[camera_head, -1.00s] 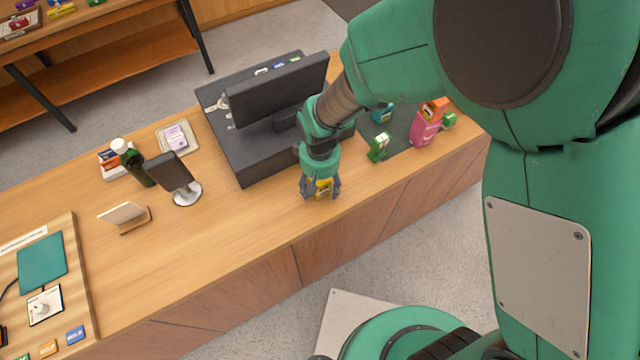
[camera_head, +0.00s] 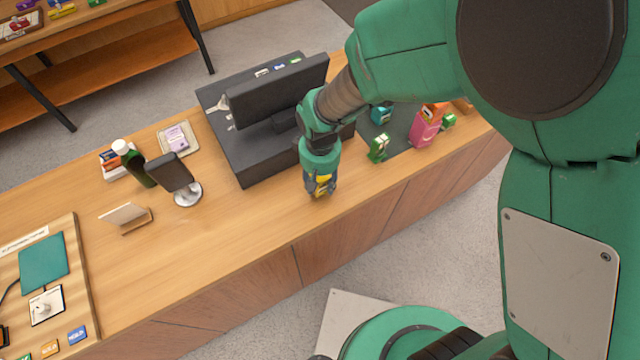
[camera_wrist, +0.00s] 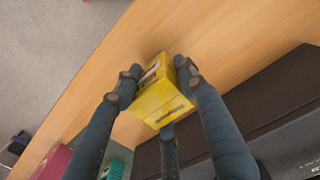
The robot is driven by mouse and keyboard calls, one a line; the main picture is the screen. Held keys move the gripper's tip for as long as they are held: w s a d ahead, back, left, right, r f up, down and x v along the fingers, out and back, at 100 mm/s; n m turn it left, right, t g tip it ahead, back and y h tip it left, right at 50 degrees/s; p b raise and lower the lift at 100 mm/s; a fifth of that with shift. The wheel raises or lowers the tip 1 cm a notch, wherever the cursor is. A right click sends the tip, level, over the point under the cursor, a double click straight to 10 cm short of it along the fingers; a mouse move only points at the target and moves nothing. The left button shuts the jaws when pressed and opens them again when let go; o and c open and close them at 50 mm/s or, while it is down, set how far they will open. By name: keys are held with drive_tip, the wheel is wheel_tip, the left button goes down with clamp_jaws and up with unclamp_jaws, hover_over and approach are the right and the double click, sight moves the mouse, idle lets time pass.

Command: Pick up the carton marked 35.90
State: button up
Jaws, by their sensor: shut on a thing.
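A yellow carton (camera_wrist: 160,92) is between the fingers of my gripper (camera_wrist: 157,85) in the wrist view. The fingers press on it from its sides, and a third finger sits below it. Dark marks show on its faces, but I cannot read a price on it. In the head view my gripper (camera_head: 320,188) is over the front part of the counter, beside the dark till. The yellow carton (camera_head: 322,184) shows only in part between the fingers there. I cannot tell whether it touches the counter.
A monitor (camera_head: 278,92) stands on the dark till (camera_head: 243,160). A card terminal (camera_head: 170,173) and a bottle (camera_head: 131,160) stand to the left. The counter (camera_head: 240,222) between is clear.

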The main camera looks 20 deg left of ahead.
drive_tip(key=s+d+r+p, duration=0.1)
drive_tip(key=s+d+r, duration=0.1)
drive_tip(key=s+d, duration=0.7)
drive_tip(key=s, duration=0.3)
drive_tip(key=shift+s+d+r+p, duration=0.3)
drive_tip(key=shift+d, duration=0.1)
idle(0.4)
